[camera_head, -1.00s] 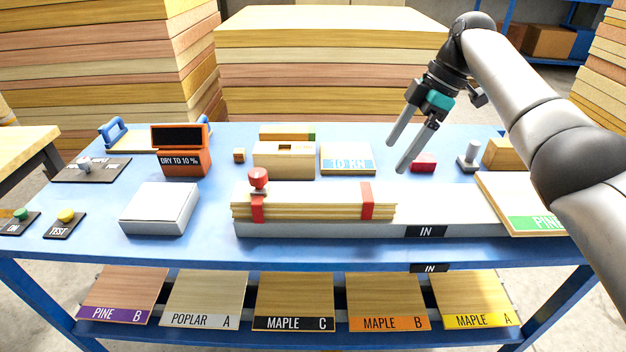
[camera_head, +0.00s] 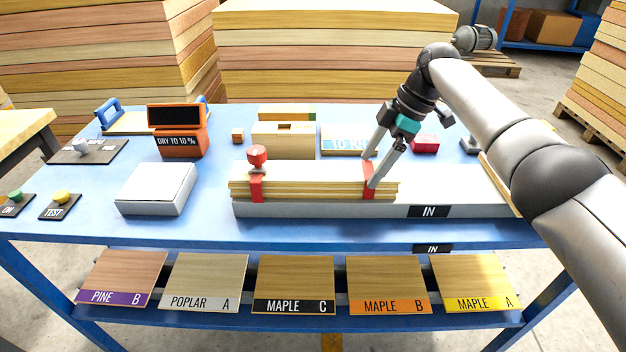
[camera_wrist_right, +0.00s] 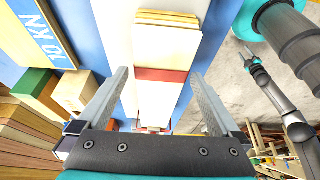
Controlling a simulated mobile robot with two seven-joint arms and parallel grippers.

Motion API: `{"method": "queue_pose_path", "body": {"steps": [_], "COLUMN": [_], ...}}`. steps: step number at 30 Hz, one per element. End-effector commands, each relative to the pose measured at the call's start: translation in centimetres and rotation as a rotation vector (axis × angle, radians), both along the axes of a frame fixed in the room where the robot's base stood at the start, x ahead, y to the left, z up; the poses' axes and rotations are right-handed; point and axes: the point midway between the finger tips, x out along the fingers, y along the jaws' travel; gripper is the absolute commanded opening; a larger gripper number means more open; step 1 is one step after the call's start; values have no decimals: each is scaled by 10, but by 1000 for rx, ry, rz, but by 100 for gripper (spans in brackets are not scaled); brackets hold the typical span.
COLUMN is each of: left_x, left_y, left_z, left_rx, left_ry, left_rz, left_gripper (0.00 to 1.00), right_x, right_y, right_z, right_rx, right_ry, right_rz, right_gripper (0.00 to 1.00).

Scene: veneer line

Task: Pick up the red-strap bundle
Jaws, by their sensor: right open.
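The red-strap bundle (camera_head: 315,184) is a stack of thin pale wood sheets with a red strap near each end. It lies on the left part of the grey IN tray (camera_head: 460,207). A red knob stands on its left strap. My right gripper (camera_head: 369,172) is open at the bundle's right strap, one finger on the far side and one at the near side. In the right wrist view the bundle (camera_wrist_right: 163,55) and its red strap (camera_wrist_right: 162,75) lie between the open fingers (camera_wrist_right: 165,100). I cannot tell whether the fingers touch it.
Behind the bundle stand a wooden box (camera_head: 283,141), a 10 KN block (camera_head: 340,140) and a red block (camera_head: 425,143). A white box (camera_head: 157,188) and the orange dry display (camera_head: 179,130) are to the left. Labelled boards fill the lower shelf.

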Motion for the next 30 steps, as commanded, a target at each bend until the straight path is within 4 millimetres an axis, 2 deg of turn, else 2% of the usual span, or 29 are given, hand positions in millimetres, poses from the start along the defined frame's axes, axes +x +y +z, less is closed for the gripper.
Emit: {"method": "queue_pose_path", "body": {"steps": [1,6,14,30], "left_x": [0,1,6,7], "left_y": [3,10,12,9], "left_z": [-3,-9,-8,-8], "left_rx": [4,13,15,11], "left_ry": [-1,-2,-9,-10], "left_rz": [0,1,2,1], "left_gripper": [50,50,50,50], "right_x": [-1,-3,-2,-2], "right_y": [4,14,16,15], "right_z": [-10,-32,-34,-34], "right_rx": [-1,0,1,0], "right_ry": [1,3,1,1], "right_rz": [2,0,-1,-1], "right_gripper": [100,100,100,39]}}
